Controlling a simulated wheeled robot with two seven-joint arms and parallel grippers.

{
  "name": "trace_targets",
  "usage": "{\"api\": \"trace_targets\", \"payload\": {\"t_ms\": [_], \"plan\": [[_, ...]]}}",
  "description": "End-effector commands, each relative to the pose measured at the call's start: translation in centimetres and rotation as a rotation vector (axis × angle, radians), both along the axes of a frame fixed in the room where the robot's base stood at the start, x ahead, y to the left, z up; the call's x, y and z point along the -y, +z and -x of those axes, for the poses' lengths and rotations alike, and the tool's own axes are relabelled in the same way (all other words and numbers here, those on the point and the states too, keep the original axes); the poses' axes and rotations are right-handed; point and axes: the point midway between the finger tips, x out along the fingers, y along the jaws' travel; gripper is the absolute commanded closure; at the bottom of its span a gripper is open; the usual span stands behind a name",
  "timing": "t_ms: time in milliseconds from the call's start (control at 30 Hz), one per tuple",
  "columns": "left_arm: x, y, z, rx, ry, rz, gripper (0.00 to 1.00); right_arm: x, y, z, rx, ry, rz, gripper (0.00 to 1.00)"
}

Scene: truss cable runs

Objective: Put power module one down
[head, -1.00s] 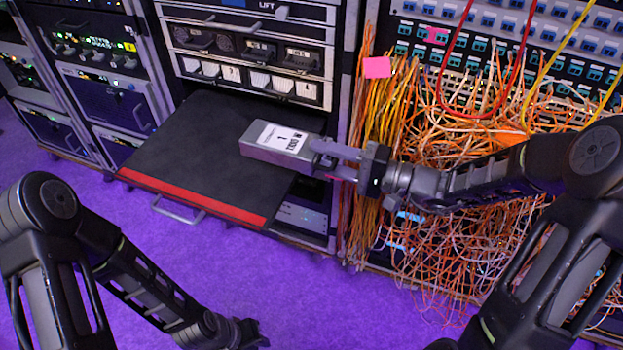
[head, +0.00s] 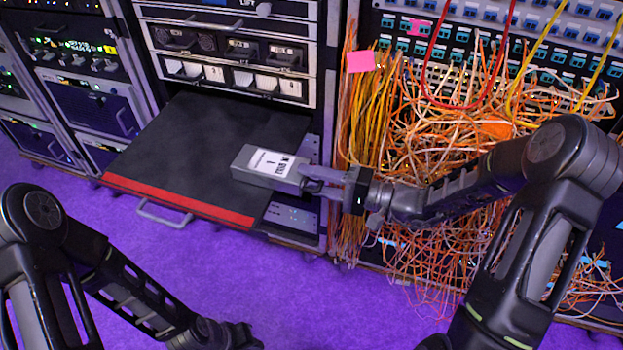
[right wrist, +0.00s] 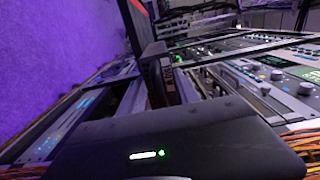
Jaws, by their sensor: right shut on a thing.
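Power module one (head: 243,168) is a grey box with a white label marked 1. It lies level at the right side of the pulled-out black shelf (head: 180,150) in the head view. I cannot tell whether it touches the shelf. My right gripper (head: 318,182) is shut on the module's right end, coming in from the right. In the right wrist view the module (right wrist: 162,75) shows edge-on beyond the gripper body, partly hidden. My left gripper (head: 242,337) is low over the purple floor, away from the shelf, and its fingers are too dark to read.
The shelf has a red front strip (head: 175,199) and a handle (head: 165,213). Most of its surface is bare. Orange and yellow cables (head: 430,160) hang densely on the right, behind my right arm. Rack units (head: 240,60) stand above the shelf.

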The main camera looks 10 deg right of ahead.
Motion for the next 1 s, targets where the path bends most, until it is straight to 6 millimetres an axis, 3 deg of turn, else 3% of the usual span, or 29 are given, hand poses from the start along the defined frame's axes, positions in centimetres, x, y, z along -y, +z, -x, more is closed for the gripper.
{"api": "trace_targets", "payload": {"t_ms": [367,400,667,1000], "plan": [[0.0,-0.33,0.01,0.0,0.0,0.0,0.82,-0.04,-0.08,-0.05,0.006,0.001,-0.004,1.0],[0.0,-0.38,0.01,0.0,0.0,0.0,0.82,0.03,-0.35,-0.01,0.001,-0.001,0.0,0.61],[0.0,-0.26,0.0,0.0,0.0,0.0,0.82,0.03,-0.23,-0.01,0.001,-0.001,-0.001,0.4],[0.0,0.14,0.0,0.0,0.0,0.0,0.82,0.03,0.13,-0.01,0.001,-0.001,-0.001,0.4]]}}
